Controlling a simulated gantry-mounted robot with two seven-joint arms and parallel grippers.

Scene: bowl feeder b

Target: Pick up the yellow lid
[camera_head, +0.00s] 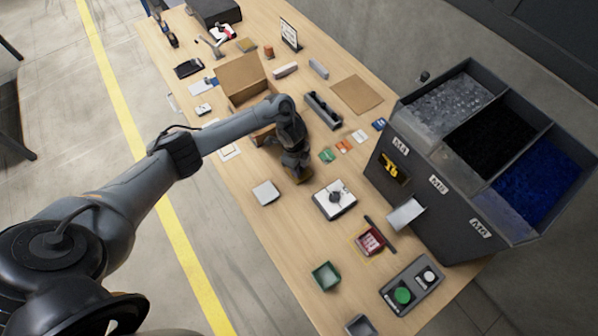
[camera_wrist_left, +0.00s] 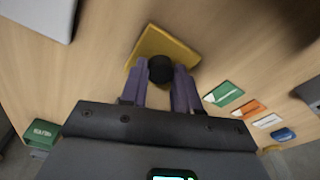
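The yellow lid (camera_wrist_left: 163,43) with a round black knob (camera_wrist_left: 160,68) is at the upper middle of the left wrist view. In the head view only a small part of the lid (camera_head: 303,179) shows beneath my left gripper (camera_head: 297,170). In the wrist view the two purple fingers of my left gripper (camera_wrist_left: 164,76) stand on either side of the knob, very close to it. I cannot tell whether they press on it, or whether the lid rests on the table. My right gripper is in neither view.
A cardboard box (camera_head: 240,75) stands behind my left arm. Green, orange and white cards (camera_head: 343,147) lie right of the gripper. A white tray with a round part (camera_head: 335,199) is nearer. The large dark bin unit (camera_head: 440,205) bounds the right side.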

